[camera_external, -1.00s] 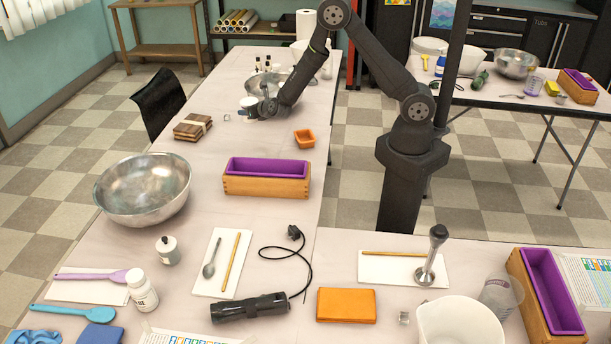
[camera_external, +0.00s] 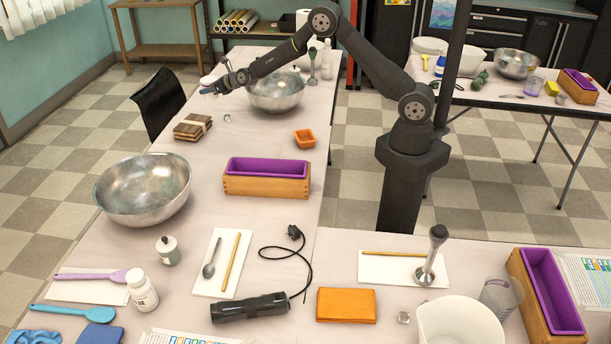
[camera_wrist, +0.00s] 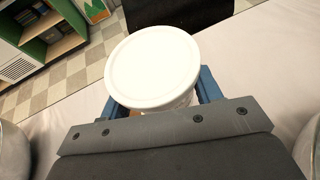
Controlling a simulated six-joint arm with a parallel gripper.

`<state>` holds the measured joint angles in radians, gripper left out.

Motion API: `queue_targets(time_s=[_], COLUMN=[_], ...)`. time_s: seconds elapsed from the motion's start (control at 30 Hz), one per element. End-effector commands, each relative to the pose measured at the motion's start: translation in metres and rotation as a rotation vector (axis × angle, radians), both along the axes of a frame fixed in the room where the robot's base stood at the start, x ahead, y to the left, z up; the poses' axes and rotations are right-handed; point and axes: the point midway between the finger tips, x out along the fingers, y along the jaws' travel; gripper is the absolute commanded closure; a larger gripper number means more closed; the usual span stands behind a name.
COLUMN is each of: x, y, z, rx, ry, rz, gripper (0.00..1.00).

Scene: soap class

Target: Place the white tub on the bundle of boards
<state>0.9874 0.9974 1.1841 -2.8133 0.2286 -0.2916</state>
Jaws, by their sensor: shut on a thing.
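My gripper (camera_external: 211,88) is shut on the white tub (camera_wrist: 152,68), whose round lid fills the middle of the wrist view between the blue fingers. In the external view the tub (camera_external: 206,80) is small and partly hidden by my gripper, held up above the table. The bundle of boards (camera_external: 193,127) is a brown stack with a pale band around it, lying near the table's left edge. My gripper is above and beyond the bundle, apart from it. The bundle does not show clearly in the wrist view.
A steel bowl (camera_external: 277,92) stands right of my gripper. A small orange tray (camera_external: 304,139) and a wooden soap mould with a purple liner (camera_external: 266,186) lie nearer. A large steel bowl (camera_external: 143,190) is in front of the boards. A black chair (camera_external: 160,103) stands at the left edge.

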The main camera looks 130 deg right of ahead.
Motion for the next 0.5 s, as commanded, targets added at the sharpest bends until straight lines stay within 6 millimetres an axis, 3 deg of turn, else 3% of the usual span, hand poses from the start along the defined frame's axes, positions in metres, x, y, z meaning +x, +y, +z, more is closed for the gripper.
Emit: queue_targets(time_s=[0.3,0.5], x=[0.066,0.091], y=[0.011,0.014], z=[-0.041,-0.056], rx=[0.001,0.000], ry=[-0.001,-0.002], rz=[0.004,0.001], gripper=[0.71,0.71])
